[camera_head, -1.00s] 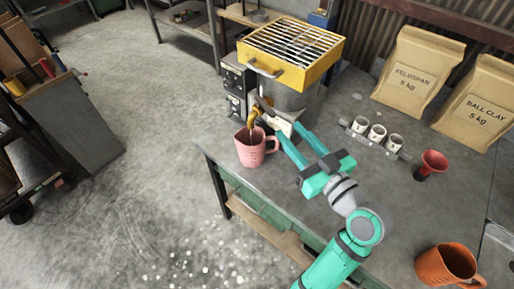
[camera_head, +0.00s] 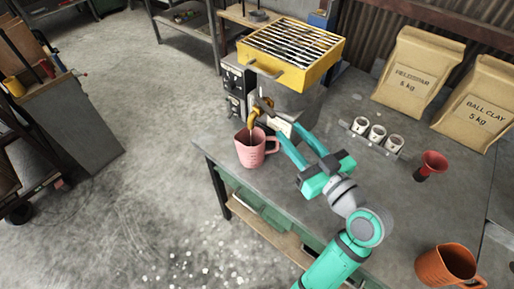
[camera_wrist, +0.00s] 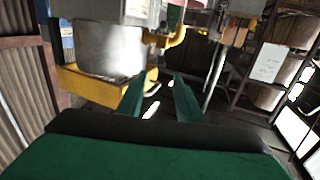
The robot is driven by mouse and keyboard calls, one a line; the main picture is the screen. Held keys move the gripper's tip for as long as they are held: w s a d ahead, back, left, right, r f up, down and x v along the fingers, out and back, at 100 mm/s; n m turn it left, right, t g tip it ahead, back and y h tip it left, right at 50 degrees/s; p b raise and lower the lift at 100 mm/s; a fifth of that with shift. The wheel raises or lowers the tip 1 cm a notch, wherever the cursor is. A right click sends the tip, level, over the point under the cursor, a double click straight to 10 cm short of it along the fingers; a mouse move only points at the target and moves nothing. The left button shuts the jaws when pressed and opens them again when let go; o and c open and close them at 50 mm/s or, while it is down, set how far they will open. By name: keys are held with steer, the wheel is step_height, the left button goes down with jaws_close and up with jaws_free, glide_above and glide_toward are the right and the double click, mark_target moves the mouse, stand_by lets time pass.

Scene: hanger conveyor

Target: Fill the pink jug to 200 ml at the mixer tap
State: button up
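The pink jug (camera_head: 250,151) stands upright on the table's front left corner, under the spout of the yellow mixer tap (camera_head: 253,117). A thin brownish stream runs from the spout into the jug. The level and any marks are too small to read. My gripper (camera_head: 287,133) is just right of the tap and the jug's handle, by a white piece at the mixer's base. Its two fingers are apart with nothing visibly held between them. The wrist view, upside down, shows the fingers (camera_wrist: 163,88) apart and the yellow tap (camera_wrist: 177,38) beyond them.
The mixer has a yellow grated top (camera_head: 295,50). A rack of white cups (camera_head: 377,133), a red funnel (camera_head: 432,163), an orange jug (camera_head: 447,266) and paper bags (camera_head: 418,72) stand to the right. The table (camera_head: 400,200) is clear between the funnel and orange jug.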

mark_target(260, 99)
steer(key=x, duration=1.4)
steer(key=shift+w+a, duration=0.2)
steer(key=shift+a, duration=0.05)
jaws_close()
